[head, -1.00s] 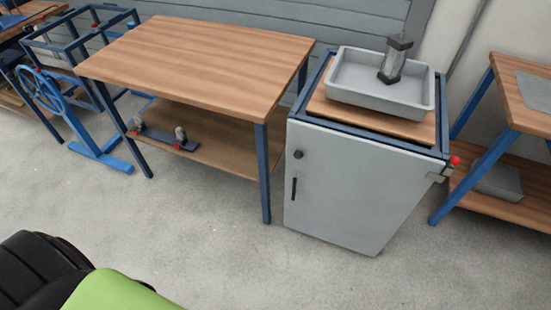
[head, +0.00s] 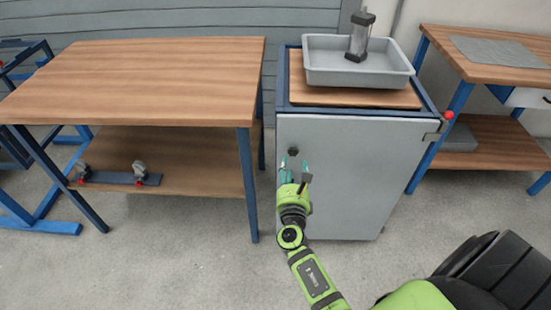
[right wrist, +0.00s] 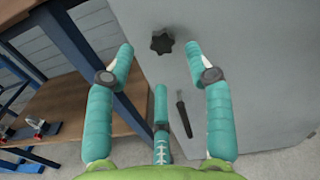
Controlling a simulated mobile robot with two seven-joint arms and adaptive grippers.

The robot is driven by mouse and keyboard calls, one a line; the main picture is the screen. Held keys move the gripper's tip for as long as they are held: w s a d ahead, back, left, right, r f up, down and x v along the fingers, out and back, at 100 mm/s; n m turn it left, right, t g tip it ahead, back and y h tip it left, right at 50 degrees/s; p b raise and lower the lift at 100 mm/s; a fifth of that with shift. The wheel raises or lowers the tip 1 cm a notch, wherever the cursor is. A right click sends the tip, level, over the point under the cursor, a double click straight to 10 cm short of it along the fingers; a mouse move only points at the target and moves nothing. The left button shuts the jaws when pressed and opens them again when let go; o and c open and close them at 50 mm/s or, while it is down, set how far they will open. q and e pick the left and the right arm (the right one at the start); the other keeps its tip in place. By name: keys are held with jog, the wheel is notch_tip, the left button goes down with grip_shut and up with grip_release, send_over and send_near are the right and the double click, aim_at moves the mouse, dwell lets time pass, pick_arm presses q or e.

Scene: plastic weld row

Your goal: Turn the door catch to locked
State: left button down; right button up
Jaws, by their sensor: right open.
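The door catch, a small dark lobed knob (head: 293,151), sits near the upper left edge of the grey cabinet door (head: 345,170). It also shows in the right wrist view (right wrist: 162,43), beyond and between my fingertips. A dark bar handle (right wrist: 184,116) is below it on the door, mostly hidden by my gripper in the head view. My right gripper (head: 293,168) is open and empty in front of the door, just below the knob. In the right wrist view its teal fingers (right wrist: 160,60) are spread and apart from the knob. My left gripper is not in view.
A wooden table (head: 140,80) with a lower shelf stands left of the cabinet. A grey tray (head: 358,78) with a cylinder (head: 359,38) in it sits on the cabinet top. A red ball (head: 448,115) is at the cabinet's right edge. Another bench (head: 490,60) stands at right.

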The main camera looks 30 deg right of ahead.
aim_at(293, 153)
jog(key=x, duration=0.5)
jog(key=shift+w+d, duration=0.15)
jog(key=shift+w, duration=0.05)
